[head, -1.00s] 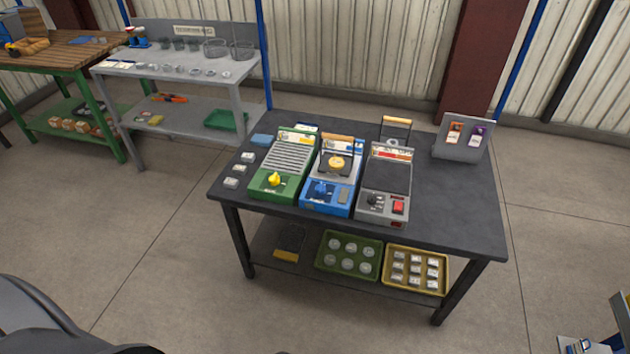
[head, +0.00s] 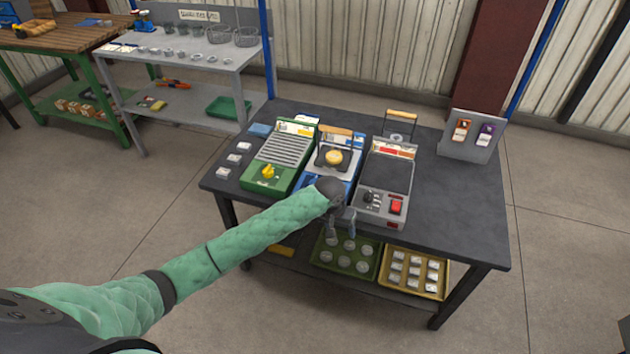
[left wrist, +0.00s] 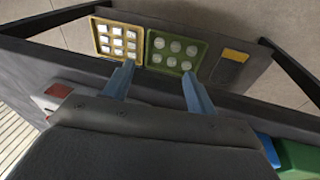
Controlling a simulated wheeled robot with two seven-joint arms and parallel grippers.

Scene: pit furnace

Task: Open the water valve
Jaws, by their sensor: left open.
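The blue unit (head: 311,184) stands in the middle of a row of three on the dark table (head: 455,225). It has a round yellow piece (head: 334,157) under a wooden-handled frame. My left gripper (head: 340,236) covers its front, so its blue front knob is hidden. The left gripper is open and empty, its fingers pointing down in front of the table's near edge. In the left wrist view the open fingers (left wrist: 158,70) show over the edge, with the blue unit (left wrist: 267,148) at the lower right. No part labelled as a water valve can be made out. My right gripper is not in view.
A green unit (head: 264,184) with a yellow knob stands left of the blue one. A grey unit (head: 380,205) with a red switch stands close on the right. Green (head: 340,268) and yellow (head: 428,286) trays sit on the lower shelf.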

